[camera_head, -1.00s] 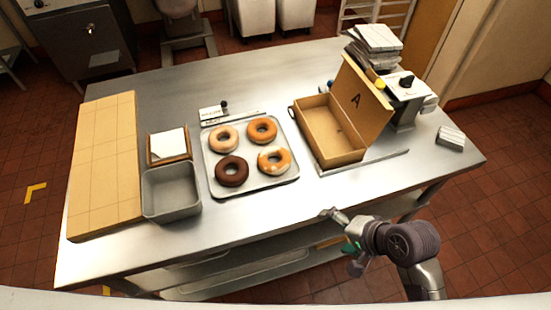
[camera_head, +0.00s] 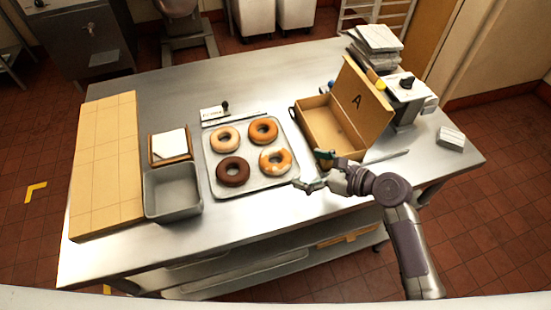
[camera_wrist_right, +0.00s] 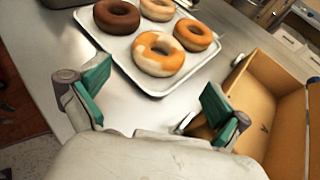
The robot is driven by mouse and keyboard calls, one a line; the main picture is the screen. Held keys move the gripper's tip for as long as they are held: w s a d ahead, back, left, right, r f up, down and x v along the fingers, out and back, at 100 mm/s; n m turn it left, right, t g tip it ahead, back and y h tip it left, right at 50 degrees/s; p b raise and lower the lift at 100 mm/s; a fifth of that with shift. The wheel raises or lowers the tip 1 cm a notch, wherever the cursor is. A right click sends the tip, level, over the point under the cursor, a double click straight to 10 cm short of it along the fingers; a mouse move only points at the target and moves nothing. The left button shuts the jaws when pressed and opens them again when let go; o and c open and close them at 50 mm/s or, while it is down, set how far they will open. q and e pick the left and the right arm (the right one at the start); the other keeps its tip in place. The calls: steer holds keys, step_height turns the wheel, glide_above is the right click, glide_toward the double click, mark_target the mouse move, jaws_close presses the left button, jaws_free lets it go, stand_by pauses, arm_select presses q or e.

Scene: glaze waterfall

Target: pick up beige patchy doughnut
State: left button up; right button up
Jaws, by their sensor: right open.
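The beige patchy doughnut (camera_head: 275,161), orange-brown with pale patches, lies at the front right of the metal tray (camera_head: 252,188). It also shows in the right wrist view (camera_wrist_right: 158,54), ahead of the fingers. My right gripper (camera_head: 308,170) is just right of the tray's front right corner, apart from the doughnut. In the right wrist view its two green-padded fingers (camera_wrist_right: 150,92) are spread wide with nothing between them. My left gripper is in neither view.
The tray also holds a dark chocolate doughnut (camera_head: 232,171), a pale doughnut (camera_head: 225,139) and an orange-brown doughnut (camera_head: 263,131). An open cardboard box (camera_head: 330,133) stands close behind my right gripper. A grey bin (camera_head: 172,191) stands left of the tray.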

mark_target(285, 163)
steer(key=p+x, duration=0.1)
steer(key=x, duration=0.8)
steer(key=shift+w+a+f, duration=0.1)
steer(key=shift+a+f, duration=0.05)
steer(key=shift+f, duration=0.15)
steer(key=c, duration=0.8)
